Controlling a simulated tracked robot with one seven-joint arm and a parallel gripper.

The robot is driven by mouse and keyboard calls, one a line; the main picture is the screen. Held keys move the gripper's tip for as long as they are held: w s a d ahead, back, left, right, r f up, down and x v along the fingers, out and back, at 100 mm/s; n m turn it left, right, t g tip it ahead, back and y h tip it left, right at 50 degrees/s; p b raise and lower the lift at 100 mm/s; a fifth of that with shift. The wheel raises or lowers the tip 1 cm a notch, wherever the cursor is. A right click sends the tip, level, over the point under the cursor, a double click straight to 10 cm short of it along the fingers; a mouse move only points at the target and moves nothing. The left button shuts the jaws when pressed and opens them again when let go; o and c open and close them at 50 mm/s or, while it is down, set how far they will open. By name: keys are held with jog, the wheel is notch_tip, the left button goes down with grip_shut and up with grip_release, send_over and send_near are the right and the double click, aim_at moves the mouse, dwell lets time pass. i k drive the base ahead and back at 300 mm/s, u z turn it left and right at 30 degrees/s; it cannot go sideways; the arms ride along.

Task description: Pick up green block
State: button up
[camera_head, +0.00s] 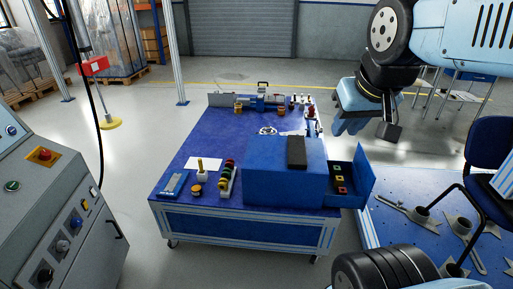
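A small green block (337,169) appears to lie at the far end of a short row in the open blue tray or drawer (364,180), at the right side of the blue box. The pieces are tiny here, so their colours and shapes are hard to tell. My gripper (370,122) hangs from my light-blue arm at the upper right, above and a little right of the tray in the picture. It looks clear of the block. Its fingers are seen at an angle, and whether they are apart is unclear. I see nothing held in it.
The blue box (280,175) stands on the blue table (205,150) with a dark flat item (296,152) on top. Small red and yellow pieces (341,186) share the tray. Button posts (228,178) stand left. A tool-covered bench (400,240) and chair (488,150) are right.

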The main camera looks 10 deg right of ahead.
aim_at(337, 169)
jog(key=u, duration=0.05)
jog(key=i, duration=0.9)
jog(key=z, duration=0.95)
